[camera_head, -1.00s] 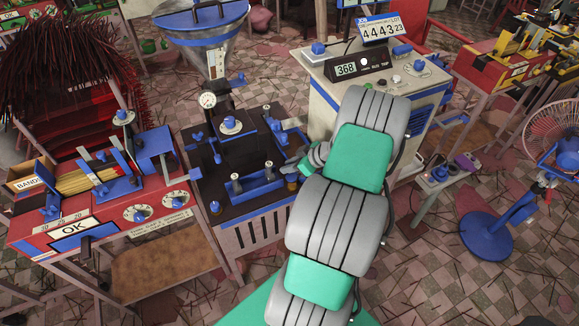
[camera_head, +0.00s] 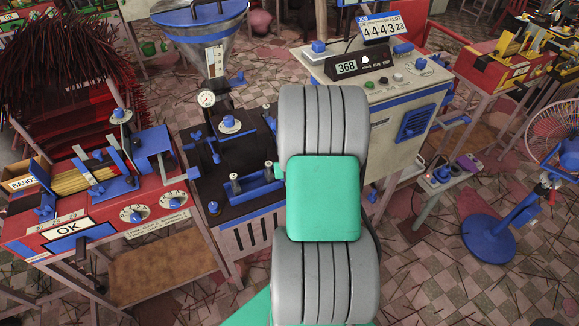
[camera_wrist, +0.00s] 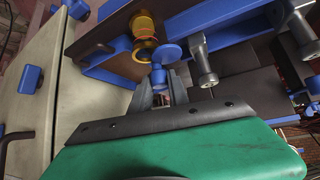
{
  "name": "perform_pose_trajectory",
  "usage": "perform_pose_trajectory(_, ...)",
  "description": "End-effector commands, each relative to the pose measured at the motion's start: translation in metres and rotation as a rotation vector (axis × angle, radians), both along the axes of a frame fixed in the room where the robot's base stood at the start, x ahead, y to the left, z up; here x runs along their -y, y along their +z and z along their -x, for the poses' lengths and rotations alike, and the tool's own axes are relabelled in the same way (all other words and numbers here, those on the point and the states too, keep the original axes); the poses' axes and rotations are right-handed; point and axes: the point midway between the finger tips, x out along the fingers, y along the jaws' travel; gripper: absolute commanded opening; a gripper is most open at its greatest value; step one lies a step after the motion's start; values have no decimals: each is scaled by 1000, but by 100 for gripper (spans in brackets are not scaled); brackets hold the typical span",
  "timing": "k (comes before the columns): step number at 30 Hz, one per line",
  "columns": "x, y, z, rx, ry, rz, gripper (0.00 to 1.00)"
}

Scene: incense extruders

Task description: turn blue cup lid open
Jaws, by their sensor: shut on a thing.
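In the wrist view, my gripper (camera_wrist: 160,84) has its two grey fingers close together around a small blue piece (camera_wrist: 158,75) at their tips. A round blue lid (camera_wrist: 172,53) sits just beyond the fingertips and seems joined to that piece. A brass cup (camera_wrist: 143,27) with ridged rings and an orange band stands just beyond the lid. The lid appears beside the cup rather than fully over it, but the exact contact is hard to tell. In the head view my arm hides the gripper, cup and lid.
A dark bench (camera_head: 237,210) with blue fittings stands left of my arm. A grey metal post (camera_wrist: 205,62) is close right of the fingers. A white cabinet (camera_head: 385,125) with a counter is behind right. A red machine (camera_head: 100,220) stands left.

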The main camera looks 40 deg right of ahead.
Motion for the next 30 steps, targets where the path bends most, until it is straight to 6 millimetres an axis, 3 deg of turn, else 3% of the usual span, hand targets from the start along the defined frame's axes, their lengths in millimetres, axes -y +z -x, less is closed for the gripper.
perform_pose_trajectory(30, 0, -3, -3, 7, -897, -3, 0)
